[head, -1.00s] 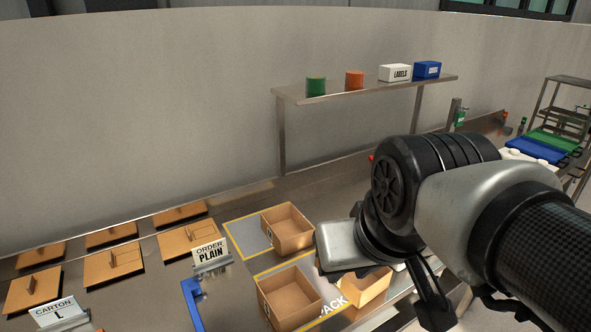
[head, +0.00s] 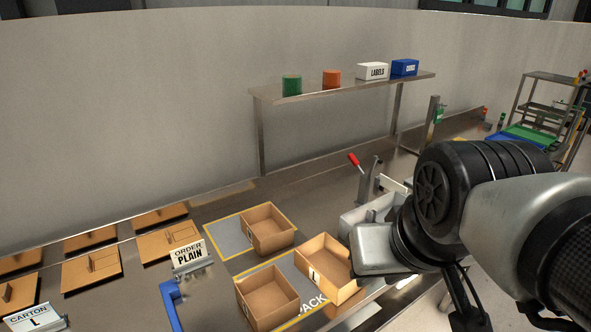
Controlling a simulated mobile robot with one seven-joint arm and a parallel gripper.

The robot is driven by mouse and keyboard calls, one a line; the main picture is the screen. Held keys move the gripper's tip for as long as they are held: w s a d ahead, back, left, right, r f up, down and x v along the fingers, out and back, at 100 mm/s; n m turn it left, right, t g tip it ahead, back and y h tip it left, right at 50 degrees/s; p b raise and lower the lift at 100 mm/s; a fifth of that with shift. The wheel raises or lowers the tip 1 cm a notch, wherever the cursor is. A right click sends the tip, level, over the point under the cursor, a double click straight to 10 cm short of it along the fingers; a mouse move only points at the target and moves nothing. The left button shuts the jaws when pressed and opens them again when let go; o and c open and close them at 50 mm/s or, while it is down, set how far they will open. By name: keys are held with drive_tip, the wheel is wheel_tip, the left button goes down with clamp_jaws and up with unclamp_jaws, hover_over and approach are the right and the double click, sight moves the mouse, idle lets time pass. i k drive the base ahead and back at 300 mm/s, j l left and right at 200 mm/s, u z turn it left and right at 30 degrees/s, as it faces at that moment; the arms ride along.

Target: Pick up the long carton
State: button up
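Three open brown cartons stand on the bench: one at the back (head: 283,238), one at the front left (head: 283,313) and one at the right (head: 345,290). The right one has a pale mark on its end and looks the longest, but I cannot be sure it is the long carton. My gripper (head: 372,268) is just right of this carton, its housing overlapping the carton's right edge in the picture. Its fingers are hidden, so I cannot tell whether it touches or holds anything. Flat brown pieces (head: 91,272) lie at the left, near a "CARTON L" sign (head: 36,318).
Grey yellow-edged mats (head: 226,236) lie under the cartons. An "ORDER PLAIN" sign (head: 190,254) and a blue bracket (head: 170,302) stand left of them. A red-handled device (head: 357,165) stands behind my gripper. A shelf (head: 345,88) bears several containers above the bench.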

sight(323, 260)
drive_tip(key=k+l+u, duration=0.35)
drive_tip(key=k+l, duration=0.15)
drive_tip(key=l, duration=0.15)
drive_tip(key=k+l+u, duration=0.3)
drive_tip(key=k+l, duration=0.2)
drive_tip(key=k+l+u, duration=0.35)
drive_tip(key=k, duration=0.35)
drive_tip(key=i+l, duration=0.15)
drive_tip(key=i, duration=0.45)
drive_tip(key=i+l, duration=0.2)
drive_tip(key=i, duration=0.4)
drive_tip(key=i+l, duration=0.15)
drive_tip(key=i, duration=0.45)
drive_tip(key=i+l, duration=0.2)
drive_tip(key=i, duration=0.4)
